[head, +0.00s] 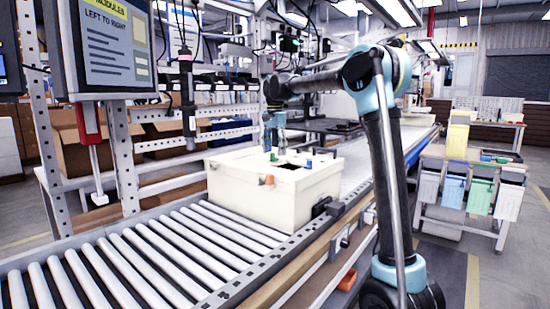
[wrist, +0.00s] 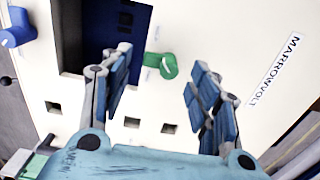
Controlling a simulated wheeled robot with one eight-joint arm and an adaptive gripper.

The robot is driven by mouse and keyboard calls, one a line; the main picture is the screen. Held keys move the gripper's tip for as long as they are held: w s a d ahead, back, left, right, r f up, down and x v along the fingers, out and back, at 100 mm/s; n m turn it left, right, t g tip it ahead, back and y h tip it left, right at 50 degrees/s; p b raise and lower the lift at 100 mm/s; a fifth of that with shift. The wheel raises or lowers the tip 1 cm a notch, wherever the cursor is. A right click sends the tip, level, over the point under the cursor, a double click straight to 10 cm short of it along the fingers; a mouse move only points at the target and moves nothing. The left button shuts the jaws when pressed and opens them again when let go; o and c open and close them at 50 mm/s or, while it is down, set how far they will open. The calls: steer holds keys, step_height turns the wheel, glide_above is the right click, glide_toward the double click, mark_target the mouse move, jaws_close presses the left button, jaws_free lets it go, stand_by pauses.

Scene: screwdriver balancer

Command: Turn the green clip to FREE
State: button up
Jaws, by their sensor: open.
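The green clip (wrist: 166,66) is on the cream face of the box in the wrist view, beside the dark opening. It has a rounded end at the right and a short arm reaching left; small print beside it is too small to read. My gripper (wrist: 158,78) is open, one blue-padded finger on each side of the clip in the picture, with nothing held. I cannot tell whether a finger touches the clip. In the head view my gripper (head: 271,138) points down over the top of the cream box (head: 285,200).
A blue knob (wrist: 17,37) sits at the left of the wrist view, and a dark blue recess (wrist: 72,35) lies near one finger. The box stands on a roller conveyor (head: 150,255). A tool (head: 187,85) hangs left of the box. Coloured bins (head: 480,193) stand at the right.

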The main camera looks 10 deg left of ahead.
mark_target(274, 158)
steer(key=shift+f, duration=1.55)
steer(key=c, duration=1.1)
